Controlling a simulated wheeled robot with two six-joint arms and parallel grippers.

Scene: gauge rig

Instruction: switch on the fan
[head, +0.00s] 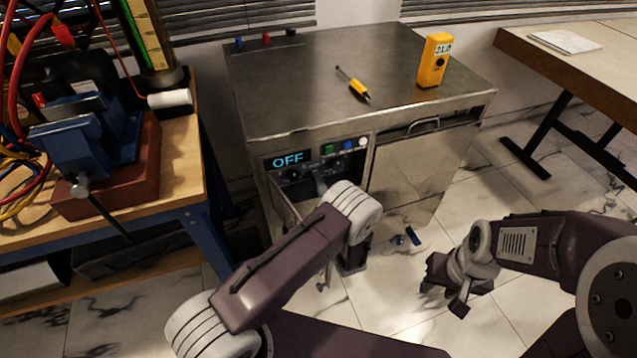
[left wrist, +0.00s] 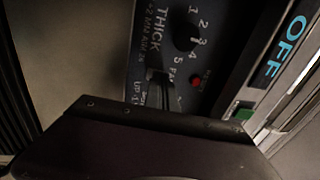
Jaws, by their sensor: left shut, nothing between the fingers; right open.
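The control panel (head: 356,159) is on the front of a metal cabinet. Its lit display (head: 288,159) reads OFF, also in the left wrist view (left wrist: 286,47). My left gripper (head: 320,184) is shut and empty, close in front of the panel and partly hidden by my wrist. In the left wrist view, the panel (left wrist: 146,53) carries a dial (left wrist: 187,38) with numbers, a red button (left wrist: 196,82) and lettering that seems to include FAN. The fan switch itself cannot be made out clearly; dark gripper parts cover that area. My right gripper (head: 452,284) is open and empty, low at right.
Green (head: 327,150), blue (head: 348,145) and white (head: 364,142) buttons line the panel's top. A workbench with a blue vise (head: 75,145) stands left; another table (head: 580,60) stands right.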

